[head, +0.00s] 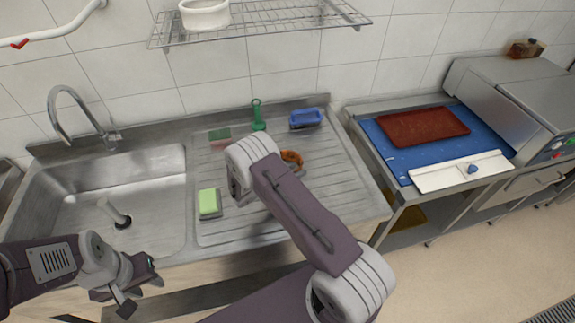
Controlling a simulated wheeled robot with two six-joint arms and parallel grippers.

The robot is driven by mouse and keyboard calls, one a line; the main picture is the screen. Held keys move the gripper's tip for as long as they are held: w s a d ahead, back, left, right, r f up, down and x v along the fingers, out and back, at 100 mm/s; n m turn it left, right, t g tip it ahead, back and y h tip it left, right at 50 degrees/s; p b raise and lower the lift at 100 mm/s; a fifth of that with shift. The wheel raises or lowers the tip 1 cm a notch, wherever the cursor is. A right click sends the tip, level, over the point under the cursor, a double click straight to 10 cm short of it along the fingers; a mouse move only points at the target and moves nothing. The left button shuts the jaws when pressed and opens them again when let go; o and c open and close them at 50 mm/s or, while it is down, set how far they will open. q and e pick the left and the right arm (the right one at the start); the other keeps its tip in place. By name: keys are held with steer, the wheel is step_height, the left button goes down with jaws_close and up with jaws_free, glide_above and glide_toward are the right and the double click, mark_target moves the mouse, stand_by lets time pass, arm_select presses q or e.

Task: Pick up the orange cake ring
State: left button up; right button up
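The orange cake ring (292,157) lies on the ribbed steel drainboard, right of the middle. It is partly covered by my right arm, whose wrist is just left of it. My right gripper is hidden behind that arm, and I cannot tell whether it touches the ring. My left gripper (140,283) is open and empty, low at the left in front of the sink, far from the ring.
A blue container (306,118), green bottle (258,115), green-and-red sponge (219,136) and light green sponge (209,203) are on the drainboard (345,190). The sink basin (150,165) is left. A wire shelf (270,22) hangs above. A red board (424,127) lies right.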

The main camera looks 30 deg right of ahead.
steer(key=shift+a+r, duration=0.1)
steer(key=shift+a, duration=0.1)
jaws_close()
steer(key=shift+r, duration=0.1)
steer(key=shift+r, duration=0.35)
step_height(320, 180, up, 3)
steer(key=shift+d+r+b, duration=0.1)
steer(key=shift+b, duration=0.5)
steer(key=s+r+b, duration=0.1)
steer(key=s+r, duration=0.6)
steer(key=s, duration=0.4)
steer(key=shift+s+d, duration=0.25)
steer(key=shift+s, duration=0.15)
